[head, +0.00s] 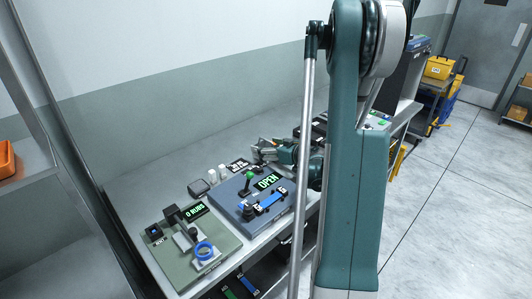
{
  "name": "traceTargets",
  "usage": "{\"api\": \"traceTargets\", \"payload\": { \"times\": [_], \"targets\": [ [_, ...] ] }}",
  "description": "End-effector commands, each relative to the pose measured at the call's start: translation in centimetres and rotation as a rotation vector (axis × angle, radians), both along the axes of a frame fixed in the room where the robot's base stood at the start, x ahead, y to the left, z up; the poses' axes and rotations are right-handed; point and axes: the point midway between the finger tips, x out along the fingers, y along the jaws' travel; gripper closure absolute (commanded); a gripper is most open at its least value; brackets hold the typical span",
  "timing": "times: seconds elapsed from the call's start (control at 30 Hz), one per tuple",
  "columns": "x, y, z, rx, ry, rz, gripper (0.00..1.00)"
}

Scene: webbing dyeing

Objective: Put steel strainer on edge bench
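A long grey bench (128,204) runs along the wall; I cannot tell from the picture whether it is the edge bench. A small grey dish with a dark rim (199,187) sits on it behind the devices. It may be the steel strainer, but it is too small to be sure. My gripper (257,152) is low over the bench, behind the blue device and to the right of the dish. Its fingers are small and partly merged with my arm, so their opening and any held thing are unclear.
A yellow box (438,68) is on a far cart.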

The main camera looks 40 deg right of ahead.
Motion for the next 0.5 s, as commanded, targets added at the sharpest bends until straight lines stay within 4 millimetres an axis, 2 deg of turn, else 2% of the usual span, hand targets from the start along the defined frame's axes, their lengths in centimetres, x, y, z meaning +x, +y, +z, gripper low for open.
{"api": "traceTargets", "payload": {
  "times": [0.33, 0.5],
  "targets": [
    [-0.01, 0.00, 0.00, 0.000, 0.000, 0.000, 0.26],
    [-0.01, 0.00, 0.00, 0.000, 0.000, 0.000, 0.47]
  ]
}}
